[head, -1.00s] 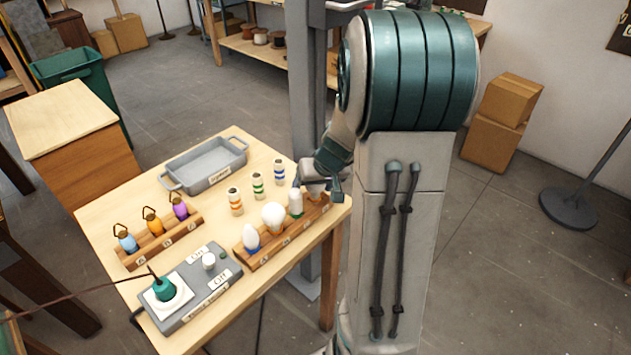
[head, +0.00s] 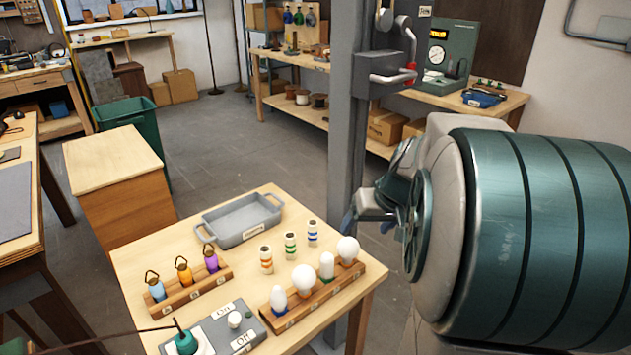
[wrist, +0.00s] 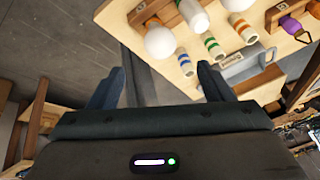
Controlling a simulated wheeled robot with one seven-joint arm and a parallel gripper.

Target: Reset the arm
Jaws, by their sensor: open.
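My gripper (head: 367,218) is open and empty, held off the right side of the work table (head: 150,262). My arm fills the right of the head view.
A grey post (head: 345,120) stands behind the gripper. Open floor (head: 235,150) lies beyond the table.

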